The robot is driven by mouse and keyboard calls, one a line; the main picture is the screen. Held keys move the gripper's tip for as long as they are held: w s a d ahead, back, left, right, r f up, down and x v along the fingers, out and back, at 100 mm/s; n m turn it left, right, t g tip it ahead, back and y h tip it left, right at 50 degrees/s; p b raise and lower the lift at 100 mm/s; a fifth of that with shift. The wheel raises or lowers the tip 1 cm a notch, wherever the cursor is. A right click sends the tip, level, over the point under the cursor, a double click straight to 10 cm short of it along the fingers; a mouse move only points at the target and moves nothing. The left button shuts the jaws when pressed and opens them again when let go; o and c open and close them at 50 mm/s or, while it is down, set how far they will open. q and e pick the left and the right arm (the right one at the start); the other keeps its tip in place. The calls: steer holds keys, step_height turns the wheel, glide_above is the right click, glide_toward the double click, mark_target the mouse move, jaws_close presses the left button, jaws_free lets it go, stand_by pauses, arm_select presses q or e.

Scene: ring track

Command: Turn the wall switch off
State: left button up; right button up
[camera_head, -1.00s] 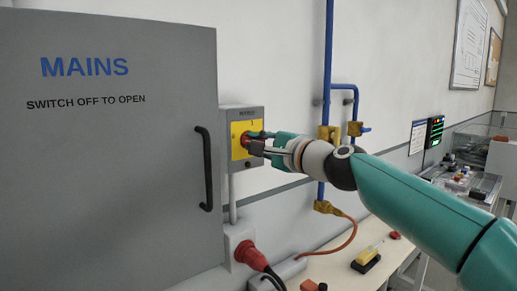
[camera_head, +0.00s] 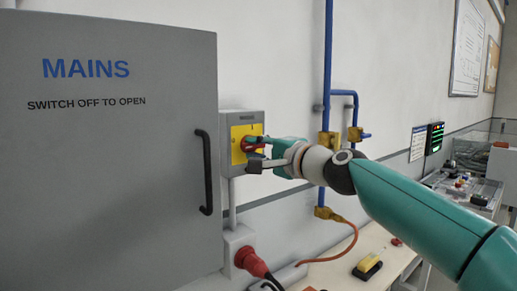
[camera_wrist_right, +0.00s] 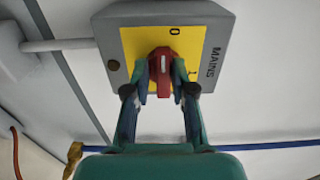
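The wall switch (camera_head: 235,116) is a grey box with a yellow plate and a red rotary knob (camera_wrist_right: 161,75). In the right wrist view the knob's grip lies lengthwise between my fingers, its far end toward the O mark; the I mark is off to its right. My right gripper (camera_head: 257,155) is at the knob, one finger above and one below it in the head view. Its fingers (camera_wrist_right: 161,86) are spread on either side of the knob; whether a pad touches it I cannot tell. The head view shows a gap at the lower finger. My left gripper is out of view.
A large grey MAINS cabinet (camera_head: 110,200) with a black handle (camera_head: 205,172) stands left of the switch. A red plug (camera_head: 250,261) sits below it. Blue pipes (camera_head: 328,60) with brass valves run right of it. A bench (camera_head: 340,245) holds a yellow-black item (camera_head: 367,267).

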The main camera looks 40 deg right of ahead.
steer(key=shift+o, duration=1.2)
steer(key=shift+f, duration=0.15)
steer(key=shift+s+r, duration=0.15)
steer(key=shift+r, duration=0.05)
steer(key=s, duration=0.7)
steer(key=s+d, duration=0.1)
steer(key=s, duration=0.3)
steer(key=shift+s+f, duration=0.15)
steer(key=shift+s, duration=0.15)
